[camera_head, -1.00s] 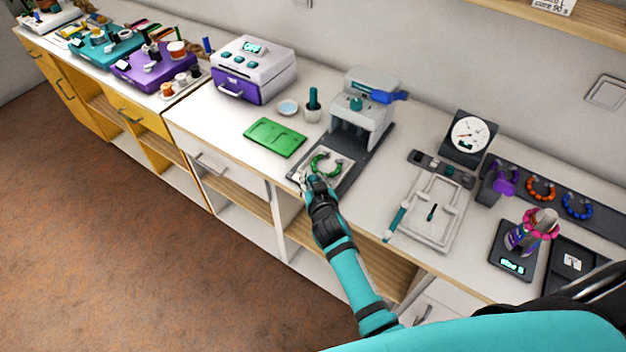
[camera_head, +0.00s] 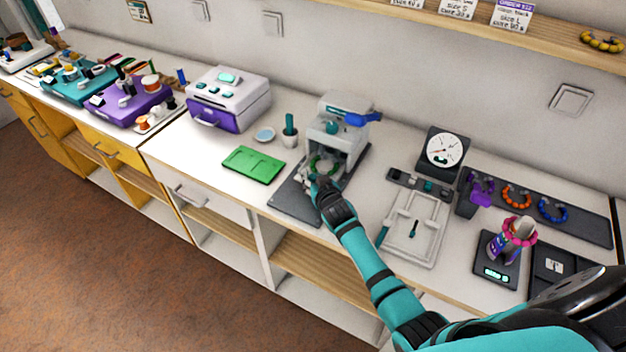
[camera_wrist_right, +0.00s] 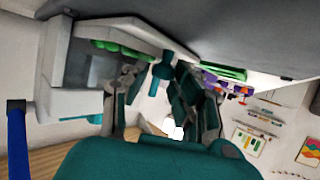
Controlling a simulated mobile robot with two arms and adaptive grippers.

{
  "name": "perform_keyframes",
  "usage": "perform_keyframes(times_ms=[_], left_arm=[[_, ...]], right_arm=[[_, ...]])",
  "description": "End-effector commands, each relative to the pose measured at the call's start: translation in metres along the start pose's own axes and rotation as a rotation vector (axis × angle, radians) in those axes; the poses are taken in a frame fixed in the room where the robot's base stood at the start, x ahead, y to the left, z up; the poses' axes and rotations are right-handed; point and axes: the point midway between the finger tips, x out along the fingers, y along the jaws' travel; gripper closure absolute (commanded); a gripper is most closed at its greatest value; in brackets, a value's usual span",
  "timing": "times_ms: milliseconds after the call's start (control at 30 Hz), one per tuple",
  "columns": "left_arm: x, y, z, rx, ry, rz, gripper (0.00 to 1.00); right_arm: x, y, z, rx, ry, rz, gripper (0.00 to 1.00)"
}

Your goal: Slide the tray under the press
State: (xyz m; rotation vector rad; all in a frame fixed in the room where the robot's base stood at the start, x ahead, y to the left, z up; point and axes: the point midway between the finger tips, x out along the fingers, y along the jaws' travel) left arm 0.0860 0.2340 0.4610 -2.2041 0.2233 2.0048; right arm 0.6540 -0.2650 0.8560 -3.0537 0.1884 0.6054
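The press (camera_head: 338,118) is a grey machine with a blue lever, standing on a dark base plate (camera_head: 290,204). The pale tray (camera_wrist_right: 165,38) carries a green bead ring (camera_head: 322,165) and lies in the press opening, at least partly under its head. The ring also shows in the right wrist view (camera_wrist_right: 120,49). My right gripper (camera_head: 317,184) is at the tray's front edge; its fingers (camera_wrist_right: 160,85) are apart in the wrist view, close to or touching the tray. It hides part of the tray. My left gripper is not in view.
A green mat (camera_head: 253,165) lies left of the press, with a white cup (camera_head: 289,138) holding a teal tool behind it. A white frame (camera_head: 412,228) and dial gauge (camera_head: 443,149) stand right. The base plate's front is bare.

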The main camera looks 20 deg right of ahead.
Motion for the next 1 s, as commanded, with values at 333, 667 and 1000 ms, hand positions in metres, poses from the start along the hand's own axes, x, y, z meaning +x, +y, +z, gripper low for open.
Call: perform_keyframes(times_ms=[333,667,1000], left_arm=[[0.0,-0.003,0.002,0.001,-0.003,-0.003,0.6],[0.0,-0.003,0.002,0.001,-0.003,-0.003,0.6],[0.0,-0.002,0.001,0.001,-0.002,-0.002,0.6]], right_arm=[[0.0,0.0,0.0,0.0,0.001,0.0,0.56],[-0.031,0.0,0.001,0.0,0.0,0.0,0.56],[-0.096,0.001,0.001,0.001,-0.001,0.001,0.56]])
